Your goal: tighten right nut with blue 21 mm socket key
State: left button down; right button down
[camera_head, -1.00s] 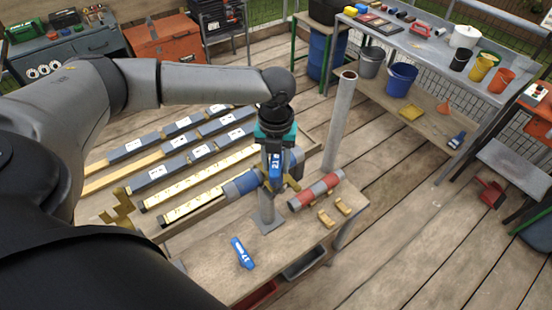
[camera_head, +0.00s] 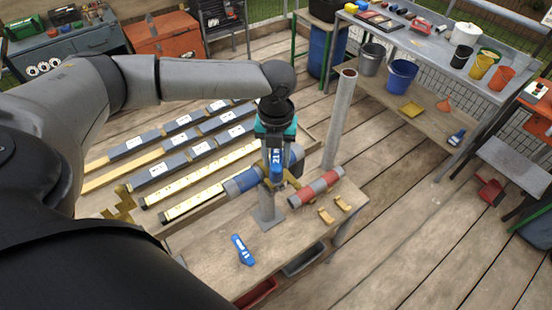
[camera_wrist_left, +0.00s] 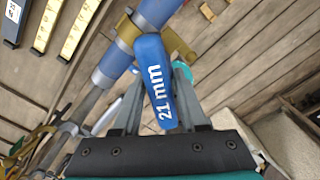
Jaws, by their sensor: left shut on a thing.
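My left gripper (camera_head: 275,165) is shut on the blue 21 mm socket key (camera_head: 277,158) and holds it over the pipe assembly on the workbench. In the left wrist view the key (camera_wrist_left: 158,85) lies between the two grey fingers with its "21 mm" label showing. Its far end is at a brass-coloured clamp (camera_wrist_left: 193,43) on a blue pipe (camera_wrist_left: 113,62). In the head view the pipe's blue sleeve (camera_head: 243,182) is left of the key and a red section (camera_head: 317,187) is right of it. The right nut is hidden or too small to tell. My right gripper is not in view.
A second blue key marked 17 (camera_head: 243,250) lies on the workbench (camera_head: 210,262). Brass-coloured pieces (camera_head: 326,215) lie near its right edge. A grey upright pipe (camera_head: 340,120) stands behind. Long tiles and strips (camera_head: 200,150) lie behind at left.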

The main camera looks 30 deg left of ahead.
pick_arm(q)
jog(key=shift+r, duration=2.5)
